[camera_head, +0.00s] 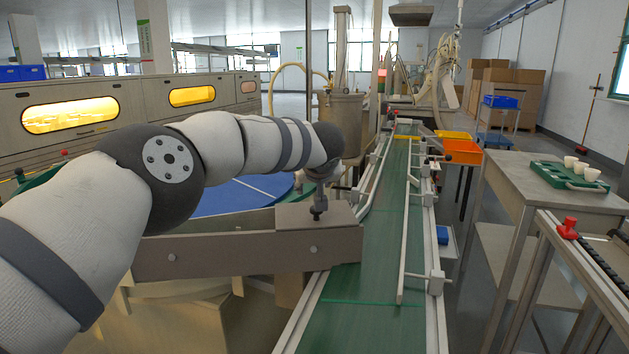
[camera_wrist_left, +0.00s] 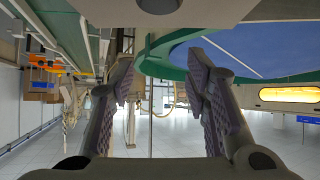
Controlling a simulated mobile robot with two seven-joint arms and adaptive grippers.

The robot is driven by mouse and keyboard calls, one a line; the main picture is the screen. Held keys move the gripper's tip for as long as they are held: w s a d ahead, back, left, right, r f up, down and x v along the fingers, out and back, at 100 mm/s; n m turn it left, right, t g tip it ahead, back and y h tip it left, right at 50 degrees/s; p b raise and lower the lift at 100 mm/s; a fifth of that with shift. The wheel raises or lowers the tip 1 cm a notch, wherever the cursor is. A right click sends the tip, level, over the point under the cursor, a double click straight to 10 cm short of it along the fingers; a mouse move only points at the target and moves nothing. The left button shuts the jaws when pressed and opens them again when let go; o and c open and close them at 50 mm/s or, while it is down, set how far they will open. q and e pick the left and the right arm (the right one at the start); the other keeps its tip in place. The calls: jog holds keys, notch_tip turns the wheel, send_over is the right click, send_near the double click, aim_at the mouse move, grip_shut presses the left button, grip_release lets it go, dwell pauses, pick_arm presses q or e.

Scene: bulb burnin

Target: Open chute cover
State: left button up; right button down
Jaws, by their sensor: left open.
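The chute cover (camera_head: 290,216) seems to be the flat grey plate on top of the grey chute box (camera_head: 250,256), beside the conveyor. A dark upright knob (camera_head: 317,212) stands on it. The plate lies flat. My left gripper (camera_head: 323,180) is just above and behind the knob, partly hidden by my wrist. I cannot tell in the head view whether it touches the knob. In the left wrist view its two ridged fingers (camera_wrist_left: 160,75) are apart with nothing between them. My right gripper is in neither view.
The green conveyor (camera_head: 360,300) with metal guide rails (camera_head: 405,230) runs along the right of the chute. A blue round table (camera_head: 240,200) is behind my left arm. A bench (camera_head: 525,185) with a green tray (camera_head: 570,177) stands at the right. Orange bins (camera_head: 463,152) are farther back.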

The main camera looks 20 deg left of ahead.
pick_arm(q)
jog(key=v, duration=1.2)
